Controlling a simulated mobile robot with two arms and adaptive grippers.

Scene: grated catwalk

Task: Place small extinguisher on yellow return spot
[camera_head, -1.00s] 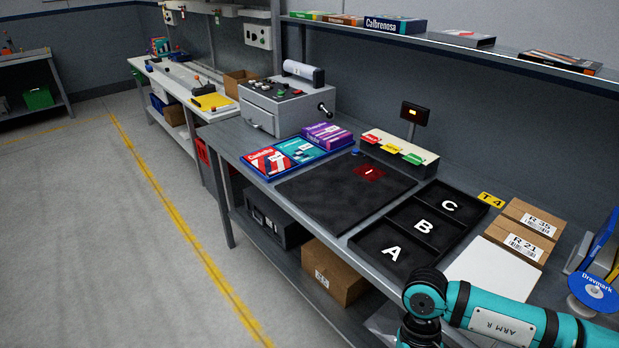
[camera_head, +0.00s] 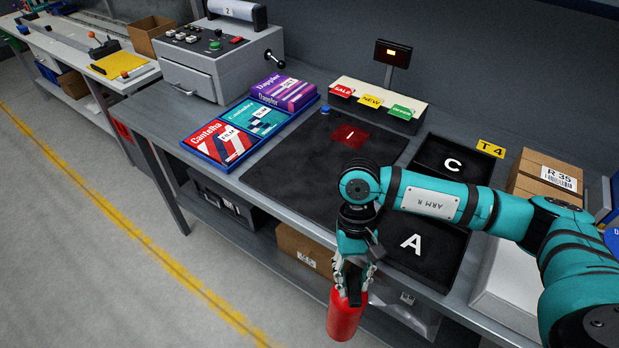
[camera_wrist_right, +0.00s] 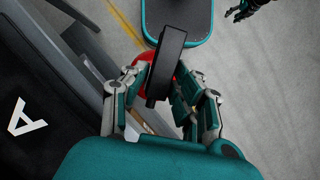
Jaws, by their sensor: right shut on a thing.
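The small extinguisher (camera_head: 345,318) is a red cylinder hanging below my right gripper (camera_head: 353,278), out past the front edge of the workbench. My right gripper is shut on its top. In the right wrist view the fingers (camera_wrist_right: 168,98) close around its black handle (camera_wrist_right: 170,58), with some red body (camera_wrist_right: 143,60) showing behind. A dark gripper, seemingly my left (camera_wrist_right: 248,9), is cut off at the top right of the wrist view; its jaws are unclear. I cannot make out a yellow return spot in these views.
The workbench holds a black mat (camera_head: 290,178), lettered black trays (camera_head: 468,178), product boxes (camera_head: 222,143), a grey control box (camera_head: 215,65) and cartons (camera_head: 545,175). A yellow T4 tag (camera_head: 490,148) lies behind the trays. Open floor with a yellow line (camera_head: 130,235) is at left.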

